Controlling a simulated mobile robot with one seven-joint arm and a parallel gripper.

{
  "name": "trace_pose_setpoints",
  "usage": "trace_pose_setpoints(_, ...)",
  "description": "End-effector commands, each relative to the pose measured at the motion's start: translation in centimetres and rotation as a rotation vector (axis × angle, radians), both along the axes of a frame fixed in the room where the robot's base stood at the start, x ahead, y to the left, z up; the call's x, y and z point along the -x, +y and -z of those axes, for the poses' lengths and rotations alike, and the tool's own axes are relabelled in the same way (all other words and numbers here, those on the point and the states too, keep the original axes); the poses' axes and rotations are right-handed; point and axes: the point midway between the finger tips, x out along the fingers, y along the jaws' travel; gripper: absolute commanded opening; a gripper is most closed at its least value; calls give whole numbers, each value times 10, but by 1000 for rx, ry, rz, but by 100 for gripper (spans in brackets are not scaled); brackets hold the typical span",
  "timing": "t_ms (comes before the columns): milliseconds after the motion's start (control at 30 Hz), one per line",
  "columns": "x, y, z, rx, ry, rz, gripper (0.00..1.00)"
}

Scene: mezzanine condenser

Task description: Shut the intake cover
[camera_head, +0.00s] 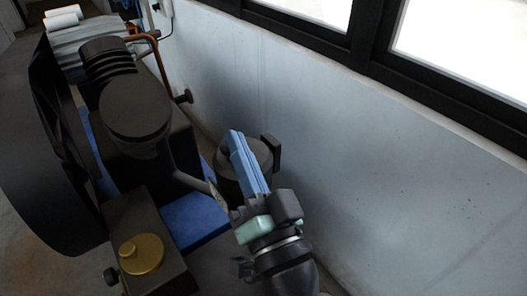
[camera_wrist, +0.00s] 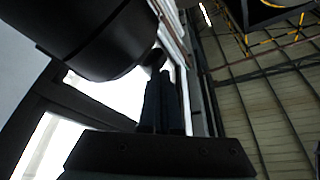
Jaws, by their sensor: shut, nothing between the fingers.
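A dark round canister (camera_head: 228,182), which looks like the intake, stands between the compressor and the wall. A black upright piece (camera_head: 272,150) sticks up at its right rim; I cannot tell whether it is the cover or a handle. My gripper (camera_head: 234,137), with blue fingers, is shut and empty. In the head view it overlaps the canister's top and hides part of it; contact cannot be told. In the wrist view my gripper (camera_wrist: 158,75) points up past a large dark rounded body (camera_wrist: 85,35), possibly the canister or its cover.
A dark compressor with a finned cylinder (camera_head: 135,105) and a large black wheel (camera_head: 45,150) stands left. A block with a brass cap (camera_head: 142,254) is in front. A pale wall (camera_head: 400,180) with windows bounds the right side. A copper pipe (camera_head: 160,60) runs behind.

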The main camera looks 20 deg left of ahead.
Motion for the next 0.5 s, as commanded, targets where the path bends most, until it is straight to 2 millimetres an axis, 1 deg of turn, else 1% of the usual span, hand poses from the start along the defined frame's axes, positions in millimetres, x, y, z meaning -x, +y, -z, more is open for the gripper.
trace_pose_setpoints(33,1,4,2,-1,0,-2,0)
trace_pose_setpoints(200,1,10,4,0,2,-3,0)
trace_pose_setpoints(500,1,12,5,1,5,-6,0)
